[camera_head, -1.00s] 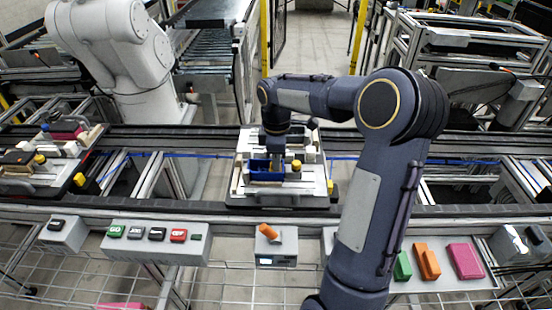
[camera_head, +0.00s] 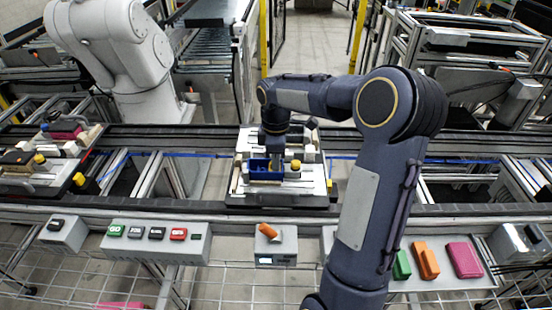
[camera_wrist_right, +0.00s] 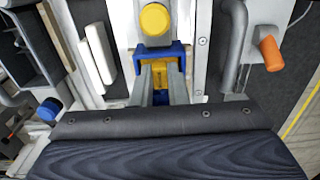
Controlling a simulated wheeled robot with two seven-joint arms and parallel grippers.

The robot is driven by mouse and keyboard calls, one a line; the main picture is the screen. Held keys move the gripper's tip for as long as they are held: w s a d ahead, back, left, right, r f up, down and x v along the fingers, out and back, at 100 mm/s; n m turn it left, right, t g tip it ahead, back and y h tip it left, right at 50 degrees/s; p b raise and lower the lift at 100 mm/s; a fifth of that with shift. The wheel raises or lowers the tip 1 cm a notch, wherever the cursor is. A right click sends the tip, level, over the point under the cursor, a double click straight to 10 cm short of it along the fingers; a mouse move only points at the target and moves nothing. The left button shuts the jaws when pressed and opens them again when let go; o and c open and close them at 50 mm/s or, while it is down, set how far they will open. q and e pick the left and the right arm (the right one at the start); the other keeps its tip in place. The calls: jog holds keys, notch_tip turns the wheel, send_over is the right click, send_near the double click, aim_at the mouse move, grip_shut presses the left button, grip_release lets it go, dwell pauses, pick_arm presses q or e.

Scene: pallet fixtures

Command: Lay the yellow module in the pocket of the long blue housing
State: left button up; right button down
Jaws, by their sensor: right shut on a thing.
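The long blue housing (camera_head: 259,167) sits on the pale pallet fixture (camera_head: 240,190), under my right gripper (camera_head: 276,167). In the right wrist view the housing (camera_wrist_right: 178,51) shows as a blue frame around the fingertips. The yellow module (camera_wrist_right: 159,70) shows between the two fingers of my right gripper (camera_wrist_right: 160,78), which is shut on it. The module is at the housing's opening; whether it rests on the pocket floor cannot be told. In the head view the module is hidden by the gripper. My left gripper is not in view.
A yellow round knob (camera_wrist_right: 155,19) stands close beyond the housing, and an orange knob (camera_wrist_right: 270,53) to the right. White blocks (camera_wrist_right: 99,52) lie left. Another loaded pallet (camera_head: 40,175) stands at the left on the conveyor. Coloured blocks (camera_head: 464,260) lie on a front tray.

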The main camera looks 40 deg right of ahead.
jog(key=shift+f+b, duration=0.4)
jog(key=shift+f, duration=0.35)
dwell(0.4)
jog(key=c, duration=1.7)
grip_release()
jog(key=shift+c, duration=0.2)
jog(key=shift+r, duration=0.2)
jog(key=shift+r+p, duration=1.15)
jog(key=o, duration=0.6)
jog(key=shift+c, duration=0.2)
